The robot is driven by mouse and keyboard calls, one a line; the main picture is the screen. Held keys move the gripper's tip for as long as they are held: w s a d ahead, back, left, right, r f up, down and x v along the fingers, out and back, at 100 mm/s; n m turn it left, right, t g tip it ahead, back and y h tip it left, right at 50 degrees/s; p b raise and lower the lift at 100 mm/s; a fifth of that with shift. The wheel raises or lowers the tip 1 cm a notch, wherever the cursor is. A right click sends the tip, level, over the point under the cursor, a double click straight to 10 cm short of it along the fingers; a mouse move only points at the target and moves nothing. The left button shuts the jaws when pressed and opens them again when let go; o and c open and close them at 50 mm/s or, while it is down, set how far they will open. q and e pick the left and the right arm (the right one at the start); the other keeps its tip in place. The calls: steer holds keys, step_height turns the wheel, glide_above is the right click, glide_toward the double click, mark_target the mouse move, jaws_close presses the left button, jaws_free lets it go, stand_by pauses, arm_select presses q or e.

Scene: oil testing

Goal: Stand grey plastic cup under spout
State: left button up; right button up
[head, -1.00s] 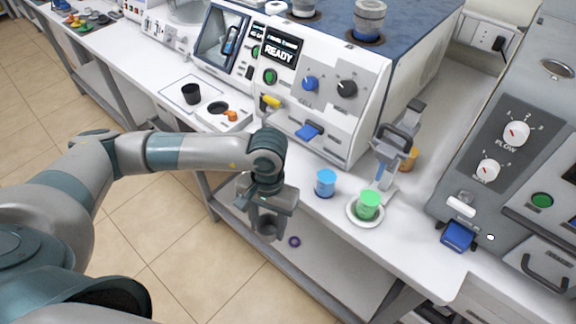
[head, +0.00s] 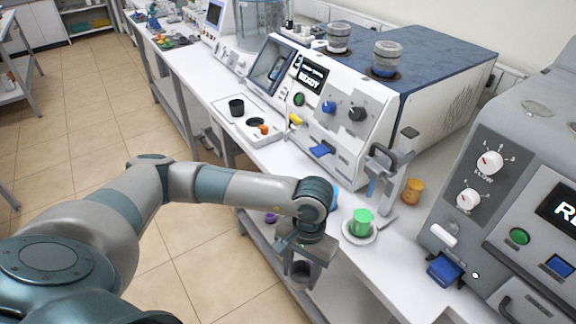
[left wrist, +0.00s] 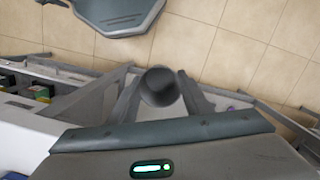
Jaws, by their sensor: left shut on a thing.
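My left gripper (head: 303,262) is shut on the grey cup (head: 301,277), which hangs low in front of the bench's front edge, above the floor and lower shelf. In the left wrist view the cup (left wrist: 159,88) sits between the two fingers, its round opening facing the camera. A grey machine (head: 455,205) at the right has a white spout-like part (head: 443,236) above a blue pad (head: 444,270). The white machine (head: 345,140) has a yellow part (head: 295,120) and a blue part (head: 321,150) on its front. I cannot tell which spout is meant. My right gripper is not in view.
A green cup (head: 361,223) stands on a white saucer (head: 375,236). A blue cup (head: 335,198) is mostly hidden behind my left wrist. A grey stand (head: 386,172) and an orange jar (head: 413,191) are behind.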

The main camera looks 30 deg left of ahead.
arm_select(q)
steer(key=shift+a, duration=0.1)
